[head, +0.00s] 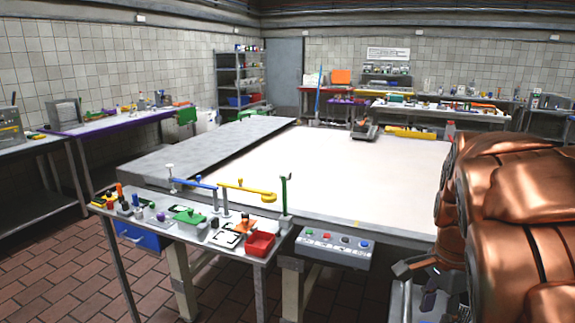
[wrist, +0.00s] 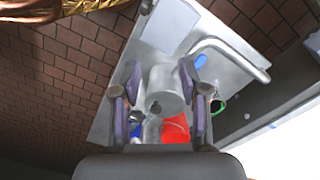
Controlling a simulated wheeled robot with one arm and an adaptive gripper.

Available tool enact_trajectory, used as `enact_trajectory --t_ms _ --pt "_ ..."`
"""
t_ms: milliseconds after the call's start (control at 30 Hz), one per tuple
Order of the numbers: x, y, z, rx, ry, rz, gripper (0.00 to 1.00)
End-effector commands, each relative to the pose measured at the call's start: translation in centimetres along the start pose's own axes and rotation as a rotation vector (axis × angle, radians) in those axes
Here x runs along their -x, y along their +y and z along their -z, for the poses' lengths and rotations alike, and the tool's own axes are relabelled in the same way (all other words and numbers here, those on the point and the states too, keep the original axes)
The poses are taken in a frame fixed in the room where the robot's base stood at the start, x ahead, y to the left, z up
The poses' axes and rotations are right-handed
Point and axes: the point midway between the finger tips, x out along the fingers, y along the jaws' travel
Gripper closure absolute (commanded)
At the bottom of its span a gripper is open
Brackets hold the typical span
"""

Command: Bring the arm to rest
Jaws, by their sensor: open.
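My arm, with copper-coloured covers (head: 510,230), fills the right side of the head view. In the wrist view my gripper (wrist: 160,82) is open, with one finger at each side of the picture's middle. A grey cylindrical thing (wrist: 166,88) shows between the fingers, over a grey metal surface (wrist: 165,30). I cannot tell its distance from the fingers. A red thing (wrist: 176,128) lies lower, partly hidden by the gripper. The fingers cannot be made out clearly in the head view.
A small table (head: 180,237) holds several tools and a red bin (head: 260,243). Behind it is a large pale worktop (head: 340,170), mostly bare. A button box (head: 333,248) sits at its front edge. Brick floor (head: 60,270) is open at left.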

Motion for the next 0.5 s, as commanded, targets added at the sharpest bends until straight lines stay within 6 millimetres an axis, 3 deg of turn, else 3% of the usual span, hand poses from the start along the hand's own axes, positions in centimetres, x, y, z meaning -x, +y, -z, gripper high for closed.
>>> enact_trajectory --t_ms 100,500 --pt "-0.7 3.1 -2.9 0.205 -0.015 -0.014 0.56" --pt "-5.0 13.7 -10.7 0.988 -0.073 -0.064 0.56"
